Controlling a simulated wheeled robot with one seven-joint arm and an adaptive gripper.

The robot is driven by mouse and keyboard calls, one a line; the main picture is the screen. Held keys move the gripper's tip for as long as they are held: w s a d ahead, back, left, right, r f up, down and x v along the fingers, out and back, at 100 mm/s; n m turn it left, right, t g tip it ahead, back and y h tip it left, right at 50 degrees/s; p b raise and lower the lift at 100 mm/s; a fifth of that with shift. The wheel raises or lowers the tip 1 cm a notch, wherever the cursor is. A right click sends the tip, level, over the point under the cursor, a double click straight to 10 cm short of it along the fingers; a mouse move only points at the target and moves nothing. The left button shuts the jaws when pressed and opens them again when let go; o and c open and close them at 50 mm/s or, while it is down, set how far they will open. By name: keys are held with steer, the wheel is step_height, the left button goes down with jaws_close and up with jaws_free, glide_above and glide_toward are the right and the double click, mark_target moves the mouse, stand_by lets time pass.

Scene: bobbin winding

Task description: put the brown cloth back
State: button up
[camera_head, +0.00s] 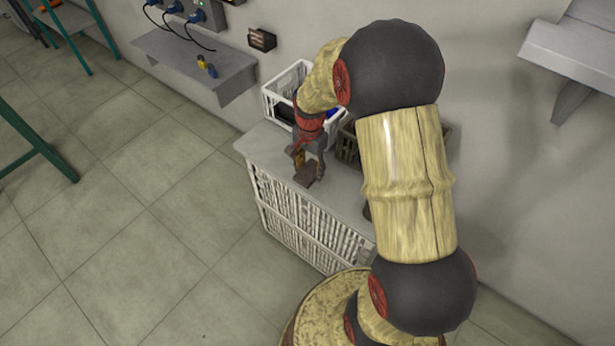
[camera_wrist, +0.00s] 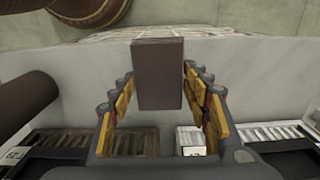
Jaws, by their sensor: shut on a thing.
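The brown cloth (camera_head: 306,174) looks like a small, flat-sided dark brown block. It also shows in the wrist view (camera_wrist: 158,75), upper middle, between the two fingers. My gripper (camera_head: 309,162) points down over the grey counter top (camera_head: 262,140), near its front edge, and is shut on the cloth. In the wrist view, my gripper's (camera_wrist: 158,88) yellow-padded fingers stand on either side of it. I cannot tell whether the cloth touches the counter. My gripper hides part of the cloth in the head view.
A white crate (camera_head: 272,103) with dark and blue contents stands at the back of the counter. A grey-brown crate (camera_head: 348,147) stands right of it, partly behind my arm. A dark brown cylinder (camera_wrist: 27,103) and a small white box (camera_wrist: 191,140) show in the wrist view.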

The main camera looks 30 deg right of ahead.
mark_target(307, 175)
steer(key=shift+w+a+f, duration=0.15)
steer(key=shift+w+f, duration=0.2)
steer(key=shift+f, duration=0.2)
steer(key=shift+w+f+b, duration=0.1)
steer(key=shift+f+b, duration=0.65)
steer(key=shift+f, duration=0.75)
steer(key=shift+f, duration=0.15)
steer(key=o, duration=1.1)
